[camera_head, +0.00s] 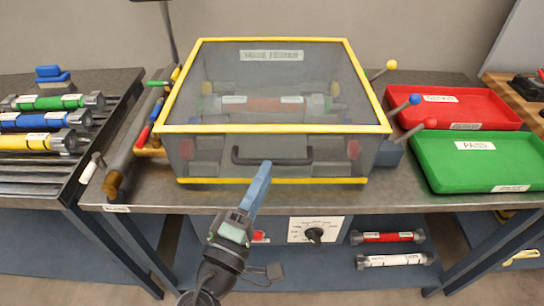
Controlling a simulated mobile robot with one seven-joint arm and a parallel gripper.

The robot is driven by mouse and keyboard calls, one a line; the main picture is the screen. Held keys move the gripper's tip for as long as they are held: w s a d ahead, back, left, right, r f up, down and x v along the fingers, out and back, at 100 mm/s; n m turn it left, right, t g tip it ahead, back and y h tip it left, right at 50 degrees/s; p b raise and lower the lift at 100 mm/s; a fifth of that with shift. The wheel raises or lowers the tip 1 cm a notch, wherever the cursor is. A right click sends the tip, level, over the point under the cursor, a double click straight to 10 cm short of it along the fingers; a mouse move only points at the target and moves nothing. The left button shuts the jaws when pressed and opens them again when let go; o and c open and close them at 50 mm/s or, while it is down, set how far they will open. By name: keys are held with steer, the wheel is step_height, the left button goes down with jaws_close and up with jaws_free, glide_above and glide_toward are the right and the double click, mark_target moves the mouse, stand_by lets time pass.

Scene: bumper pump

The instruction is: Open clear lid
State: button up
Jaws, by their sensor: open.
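The clear lid (275,85) is a see-through cover with a yellow frame. It is shut over a box-like enclosure on the bench. A red cylinder with white labels (262,104) shows through it, lying inside. A black bar handle (272,159) runs across the clear front face, below the lid's front yellow edge. My gripper (264,172) is in front of the enclosure, with its blue fingertip just below the handle in the picture. The fingers overlap in this view, so the gap between them is hidden. It is open, and I see nothing in it. Contact with the handle cannot be told.
A red tray (398,94) and a green tray (500,150) lie further right. A rack at left holds green, blue and yellow cylinders (30,142). A dial panel (316,229) is below the bench.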

mark_target(272, 160)
steer(key=shift+x, duration=2.25)
steer(key=shift+c, duration=0.2)
jaws_close()
